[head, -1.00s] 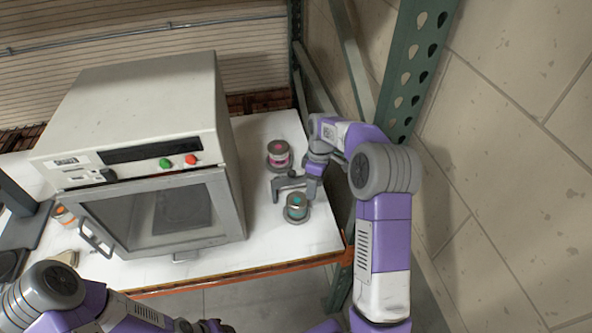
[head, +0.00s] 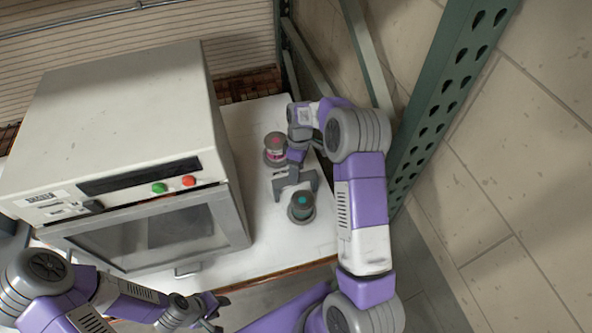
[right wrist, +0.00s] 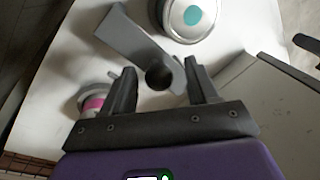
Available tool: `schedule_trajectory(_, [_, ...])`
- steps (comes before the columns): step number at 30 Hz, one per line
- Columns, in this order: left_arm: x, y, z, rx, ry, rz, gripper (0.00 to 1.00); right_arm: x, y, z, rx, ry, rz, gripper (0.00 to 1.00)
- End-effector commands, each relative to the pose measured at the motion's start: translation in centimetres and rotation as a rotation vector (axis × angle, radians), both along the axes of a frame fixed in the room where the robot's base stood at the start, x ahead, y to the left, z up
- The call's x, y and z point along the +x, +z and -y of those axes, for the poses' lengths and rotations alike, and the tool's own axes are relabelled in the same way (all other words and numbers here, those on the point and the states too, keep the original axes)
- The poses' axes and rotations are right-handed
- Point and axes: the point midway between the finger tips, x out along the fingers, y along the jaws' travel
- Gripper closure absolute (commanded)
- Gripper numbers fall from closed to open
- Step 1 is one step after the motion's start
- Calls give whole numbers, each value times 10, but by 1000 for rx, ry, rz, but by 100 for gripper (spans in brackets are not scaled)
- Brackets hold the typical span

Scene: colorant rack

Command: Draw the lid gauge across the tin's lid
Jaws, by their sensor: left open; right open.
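A tin with a teal spot on its lid (head: 302,202) stands near the right end of the white table. It also shows at the top of the right wrist view (right wrist: 190,16). My right gripper (head: 296,190) is open just behind it. In the right wrist view a grey angled bar with a dark round end (right wrist: 145,52), apparently the lid gauge, lies between and beyond the open fingers, its arm reaching beside the tin. I cannot tell whether the fingers touch it. My left gripper (head: 217,311) is open and empty in front of the table.
A tin with a magenta band (head: 275,150) stands behind my right gripper; it also shows in the right wrist view (right wrist: 92,102). A large oven-like cabinet (head: 125,130) fills the table's left. A green perforated post (head: 455,90) stands right of my right arm.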

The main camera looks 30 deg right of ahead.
Motion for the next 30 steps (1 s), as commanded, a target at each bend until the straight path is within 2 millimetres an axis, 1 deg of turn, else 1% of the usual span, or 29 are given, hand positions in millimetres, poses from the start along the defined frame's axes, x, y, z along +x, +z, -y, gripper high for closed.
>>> schedule_trajectory(1, [0,1,0,0,0,1,57,-1,-6,-1,1,0,-2,41])
schedule_trajectory(5, [1,2,0,0,1,2,57,-2,-14,-2,0,0,-1,41])
schedule_trajectory(13, [0,2,0,0,0,1,57,-2,-16,-2,0,0,0,41])
schedule_trajectory(14, [0,2,0,0,0,1,57,-2,-16,-2,0,0,0,44])
schedule_trajectory(24, [0,2,0,0,0,1,57,-2,-16,-2,-1,0,1,96])
schedule_trajectory(25, [0,2,0,0,0,1,57,-2,-16,-2,-1,0,1,100])
schedule_trajectory(30, [0,2,0,0,0,1,57,-2,-15,-2,-1,0,1,100])
